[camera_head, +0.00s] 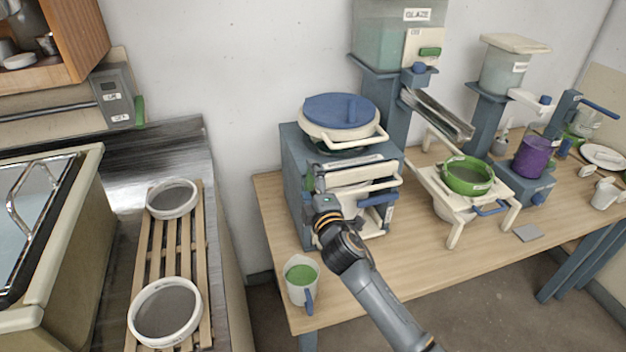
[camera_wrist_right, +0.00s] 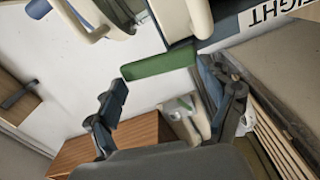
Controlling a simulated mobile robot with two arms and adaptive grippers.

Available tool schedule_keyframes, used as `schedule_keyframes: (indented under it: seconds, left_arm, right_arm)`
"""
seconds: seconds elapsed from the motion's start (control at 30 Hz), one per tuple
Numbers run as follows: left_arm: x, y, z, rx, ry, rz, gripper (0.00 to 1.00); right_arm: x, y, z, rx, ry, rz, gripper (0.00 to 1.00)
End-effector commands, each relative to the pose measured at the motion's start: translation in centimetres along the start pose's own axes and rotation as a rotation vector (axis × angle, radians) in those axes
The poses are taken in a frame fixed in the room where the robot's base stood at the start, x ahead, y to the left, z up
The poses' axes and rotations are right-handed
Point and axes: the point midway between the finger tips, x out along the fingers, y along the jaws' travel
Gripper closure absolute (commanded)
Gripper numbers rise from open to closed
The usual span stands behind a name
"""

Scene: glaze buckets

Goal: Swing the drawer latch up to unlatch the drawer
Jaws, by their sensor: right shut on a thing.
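A grey-blue machine cabinet (camera_head: 294,160) stands at the left end of the wooden table, with cream drawer fronts and frames (camera_head: 355,178) on its front. A green latch (camera_head: 309,178) shows at the front's left edge. My right gripper (camera_head: 318,198) is at this left edge, partly covering it. The exact finger contact is hard to see. My left gripper is not in view.
A blue handle (camera_head: 378,199) sticks out right of my gripper. A cup of green glaze (camera_head: 301,283) stands close by at the table's front left corner. A cream stand with a green bowl (camera_head: 466,178) is to the right. The table's front middle is clear.

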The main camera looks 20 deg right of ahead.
Motion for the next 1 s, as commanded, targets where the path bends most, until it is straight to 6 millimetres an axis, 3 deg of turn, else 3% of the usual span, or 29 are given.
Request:
schedule_keyframes:
  seconds: [0.4, 0.9, 0.93, 1.0]
  left_arm:
    - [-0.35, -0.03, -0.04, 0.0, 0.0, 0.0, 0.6]
    - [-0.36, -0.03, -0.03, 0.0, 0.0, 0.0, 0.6]
    - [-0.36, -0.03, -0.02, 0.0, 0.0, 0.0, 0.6]
    - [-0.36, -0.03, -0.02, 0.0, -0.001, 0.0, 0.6]
  right_arm:
    - [0.05, -0.06, -0.53, -0.162, 0.001, 0.003, 0.76]
    - [0.05, -0.09, -0.54, -0.182, 0.0, 0.003, 0.76]
    - [0.05, -0.09, -0.54, -0.182, 0.0, 0.003, 0.15]
    - [0.04, -0.09, -0.54, -0.181, 0.0, 0.003, 0.01]
